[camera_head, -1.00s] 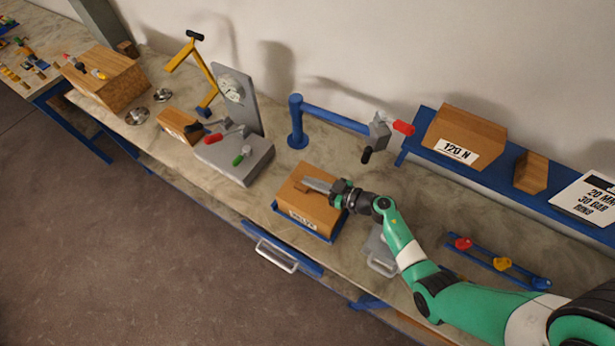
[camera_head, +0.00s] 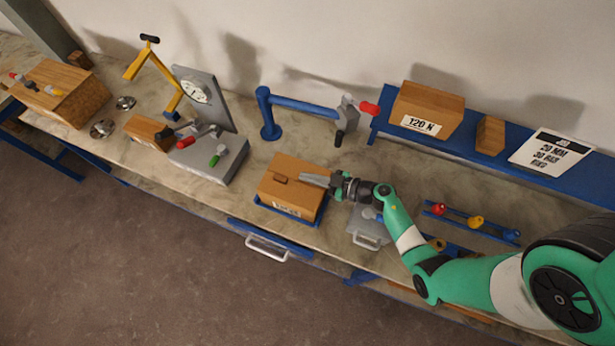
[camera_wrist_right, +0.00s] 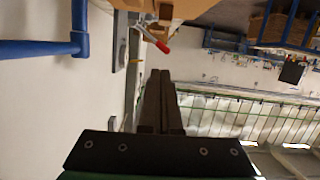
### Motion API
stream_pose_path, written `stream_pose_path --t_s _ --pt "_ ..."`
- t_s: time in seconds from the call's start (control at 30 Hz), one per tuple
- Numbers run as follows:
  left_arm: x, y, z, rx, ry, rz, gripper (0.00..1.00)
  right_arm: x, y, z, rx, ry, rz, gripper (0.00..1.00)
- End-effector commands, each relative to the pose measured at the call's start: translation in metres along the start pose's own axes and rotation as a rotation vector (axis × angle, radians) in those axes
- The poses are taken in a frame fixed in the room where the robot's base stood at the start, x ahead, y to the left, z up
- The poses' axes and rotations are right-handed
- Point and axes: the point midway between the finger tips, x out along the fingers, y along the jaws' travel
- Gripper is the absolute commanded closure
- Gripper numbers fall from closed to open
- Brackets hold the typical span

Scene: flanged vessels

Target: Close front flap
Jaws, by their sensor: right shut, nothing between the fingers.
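A brown cardboard-like box (camera_head: 288,196) with a white label on its front stands on a blue base (camera_head: 262,206) near the middle of the bench. Its top looks closed, with a small brown tab (camera_head: 281,178) on it; I cannot clearly make out a separate front flap. My right gripper (camera_head: 303,178) reaches in from the right, with its shut, empty fingers over the right part of the box top. I cannot tell whether they touch it. The shut fingers (camera_wrist_right: 161,90) also show in the right wrist view. My left gripper is not in view.
A grey plate with a handle (camera_head: 366,230) lies right of the box. A blue post with an arm (camera_head: 267,115) stands behind it, and a grey gauge fixture (camera_head: 205,155) is to the left. A drawer handle (camera_head: 266,248) juts from the bench front.

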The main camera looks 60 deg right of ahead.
Motion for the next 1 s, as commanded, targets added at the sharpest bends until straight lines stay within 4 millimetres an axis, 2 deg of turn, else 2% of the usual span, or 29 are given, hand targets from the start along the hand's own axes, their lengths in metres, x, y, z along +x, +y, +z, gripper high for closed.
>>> stream_pose_path --t_s 0.1,0.37,0.4,0.43,0.6,1.0 --pt "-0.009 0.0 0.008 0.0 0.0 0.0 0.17 0.027 -0.002 0.003 -0.003 0.001 -0.006 1.0" --pt "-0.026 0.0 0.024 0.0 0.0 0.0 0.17 0.084 -0.002 0.004 -0.003 0.001 -0.004 1.0" --pt "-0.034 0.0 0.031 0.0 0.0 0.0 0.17 0.084 -0.001 0.018 0.001 -0.002 0.0 1.0" --pt "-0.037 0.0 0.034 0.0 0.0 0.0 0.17 0.085 -0.001 0.023 0.002 -0.002 0.0 1.0" --pt "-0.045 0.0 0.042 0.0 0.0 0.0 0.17 0.088 0.0 0.038 0.0 -0.001 0.0 1.0" --pt "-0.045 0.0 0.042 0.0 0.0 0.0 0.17 0.088 0.0 0.039 0.001 0.0 0.0 1.0"
